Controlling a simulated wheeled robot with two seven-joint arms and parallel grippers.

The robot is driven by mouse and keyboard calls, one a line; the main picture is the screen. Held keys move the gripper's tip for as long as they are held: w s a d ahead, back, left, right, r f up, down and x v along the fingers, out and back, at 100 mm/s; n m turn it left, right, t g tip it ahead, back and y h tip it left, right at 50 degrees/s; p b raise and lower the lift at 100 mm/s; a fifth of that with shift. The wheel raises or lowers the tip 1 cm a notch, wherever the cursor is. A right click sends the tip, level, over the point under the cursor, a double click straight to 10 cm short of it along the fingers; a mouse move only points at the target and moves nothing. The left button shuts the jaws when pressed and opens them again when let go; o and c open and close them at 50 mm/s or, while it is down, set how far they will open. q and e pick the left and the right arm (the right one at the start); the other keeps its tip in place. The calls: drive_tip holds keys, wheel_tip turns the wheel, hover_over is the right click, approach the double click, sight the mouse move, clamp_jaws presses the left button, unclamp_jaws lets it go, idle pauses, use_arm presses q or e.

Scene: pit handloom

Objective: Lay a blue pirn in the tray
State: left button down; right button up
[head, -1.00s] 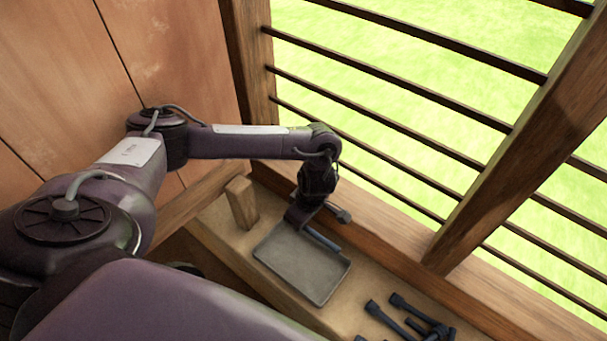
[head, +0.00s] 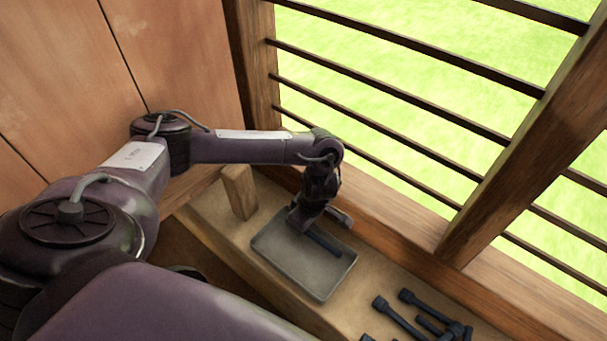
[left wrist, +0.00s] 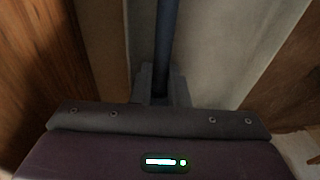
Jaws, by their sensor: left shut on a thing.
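The tray (head: 318,282) is a shallow grey rectangle on the ledge in the head view. My left gripper (head: 305,217) is low over its far part, shut on a dark blue pirn (head: 324,241). The pirn's shaft sticks out of the jaws over the tray floor; I cannot tell whether it touches the floor. In the left wrist view the pirn (left wrist: 168,38) runs up from between the jaws (left wrist: 160,85), with the grey tray floor (left wrist: 215,60) beside it. The gripper hides the pirn's held end. My right gripper is not in view.
Several dark blue pirns (head: 425,302) lie loose on the ledge right of the tray. A wooden block (head: 239,192) stands left of it. The barred window and its wooden sill (head: 385,235) run along the far side.

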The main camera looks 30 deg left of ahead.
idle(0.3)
use_arm(q)
drive_tip(key=c, duration=1.3)
unclamp_jaws()
wheel_tip(320, 180, up, 8)
drive_tip(key=p, duration=0.7)
drive_tip(key=shift+r+p, duration=0.1)
drive_tip(key=shift+p, duration=0.2)
